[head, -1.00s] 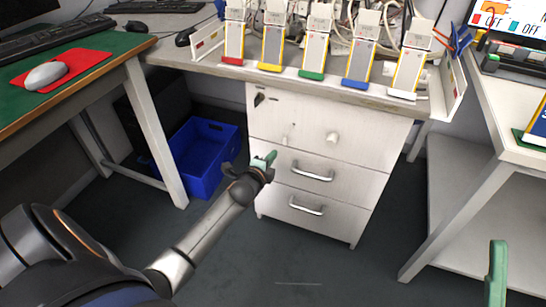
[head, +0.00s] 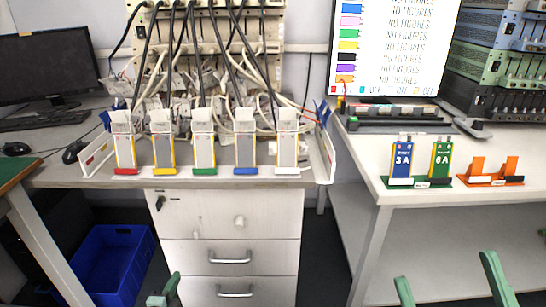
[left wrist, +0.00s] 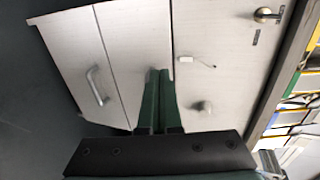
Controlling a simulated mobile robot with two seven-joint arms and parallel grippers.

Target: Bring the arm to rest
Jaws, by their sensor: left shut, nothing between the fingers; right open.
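My left gripper (head: 164,292) is at the bottom of the head view, in front of the white drawer cabinet (head: 270,225). Its green fingers are together with nothing between them, as the left wrist view also shows (left wrist: 157,100). My right gripper (head: 449,282) is at the bottom right of the head view, its two green fingers spread wide with nothing between them. Most of both arms is outside the head view.
Several pouch cells (head: 204,150) stand in a row on the middle bench. On the right table, a blue cell (head: 402,160) and a green cell (head: 441,160) stand in a holder beside an empty orange stand (head: 477,170). A blue crate (head: 112,262) is on the floor.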

